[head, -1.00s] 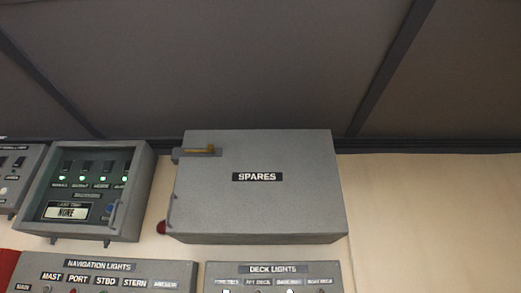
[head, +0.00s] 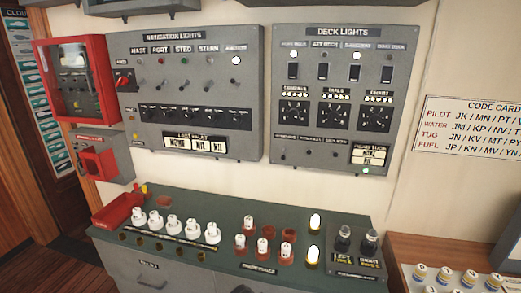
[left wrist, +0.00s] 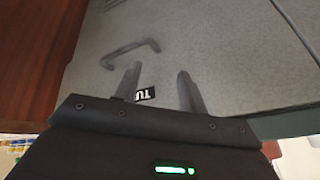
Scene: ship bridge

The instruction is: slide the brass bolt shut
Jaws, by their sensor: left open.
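The brass bolt is not in view now; it showed only in the earlier head frame, on the grey SPARES box. My left gripper (left wrist: 159,72) is open and empty in the left wrist view. Its two fingers stand apart in front of a grey cabinet face with a bar handle (left wrist: 128,47) and a small dark label (left wrist: 146,94). I cannot tell how far the fingers are from that face. Neither gripper shows in the head view, and my right gripper is in no frame.
The navigation lights panel (head: 215,70) and deck lights panel (head: 317,75) hang on the wall. Below, a grey cabinet with a green top (head: 190,255) carries several bulbs and a red tray (head: 118,210). A red-framed box (head: 40,75) hangs left. Grey box undersides (head: 135,10) cross the top edge.

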